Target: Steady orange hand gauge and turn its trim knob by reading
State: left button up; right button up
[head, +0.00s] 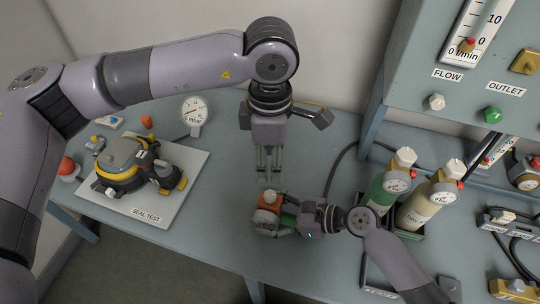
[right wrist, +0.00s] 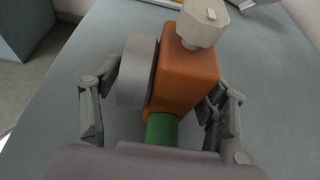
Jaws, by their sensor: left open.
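The orange hand gauge (head: 271,201) is at the front middle of the bench. In the right wrist view its orange body (right wrist: 185,82) has a grey round dial housing (right wrist: 137,72) on one side, a pale trim knob (right wrist: 203,22) on top and a green stub (right wrist: 161,130) toward my wrist. The dial face is turned away, so its reading is hidden. My right gripper (head: 283,219) is shut on the gauge, its fingers against the dial housing and the body. My left gripper (head: 269,180) points down, open, just above the knob; contact cannot be told.
A seal test board (head: 190,192) with a yellow-grey device and round gauge lies left. Green (head: 378,196) and tan (head: 412,212) cylinders stand in a rack right of my right gripper. A flow panel (head: 415,80) rises behind. Hoses and fittings lie at far right.

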jog(key=shift+o, duration=1)
jog(key=v, duration=1.2)
